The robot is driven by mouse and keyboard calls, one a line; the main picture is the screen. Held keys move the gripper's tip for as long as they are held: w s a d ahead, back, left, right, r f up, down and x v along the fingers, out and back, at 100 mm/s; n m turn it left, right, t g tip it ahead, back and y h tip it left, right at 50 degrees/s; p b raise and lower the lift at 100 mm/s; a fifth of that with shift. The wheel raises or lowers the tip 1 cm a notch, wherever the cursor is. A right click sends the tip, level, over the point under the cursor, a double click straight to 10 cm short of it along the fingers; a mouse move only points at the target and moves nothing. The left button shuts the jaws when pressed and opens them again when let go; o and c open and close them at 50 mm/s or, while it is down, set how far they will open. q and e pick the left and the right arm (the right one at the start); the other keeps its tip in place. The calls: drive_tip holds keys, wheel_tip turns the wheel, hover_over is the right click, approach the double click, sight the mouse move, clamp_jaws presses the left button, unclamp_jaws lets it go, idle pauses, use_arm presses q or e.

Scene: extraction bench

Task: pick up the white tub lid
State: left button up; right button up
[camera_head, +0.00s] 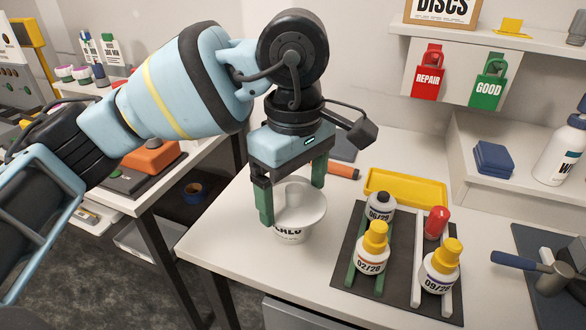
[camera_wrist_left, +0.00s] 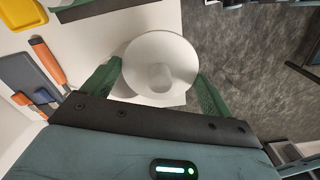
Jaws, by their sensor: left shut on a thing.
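The white tub lid (camera_head: 312,207) is a pale round piece above the white tub (camera_head: 290,236), whose dark lettering shows partly below it. My left gripper (camera_head: 292,195) points down over them, with one green finger on each side of the lid, shut on it. In the left wrist view the round lid (camera_wrist_left: 160,50) sits between the two green fingers (camera_wrist_left: 158,82). I cannot tell whether the lid still touches the tub. My right gripper is in neither view.
A dark mat (camera_head: 345,265) with several capped bottles in a rack lies right of the tub. A yellow tray (camera_head: 406,187) and an orange-handled tool (camera_head: 343,171) lie behind. The bench's left edge is close to the tub. The bench front near the tub is clear.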

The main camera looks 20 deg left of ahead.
sight(298, 226)
use_arm(q)
drive_tip(key=s+d, duration=0.1)
drive_tip(key=s, duration=0.1)
drive_tip(key=s+d, duration=0.1)
drive_tip(key=s, duration=0.1)
drive_tip(key=s+d, duration=0.1)
drive_tip(key=s, duration=0.2)
drive_tip(key=shift+r, duration=0.4)
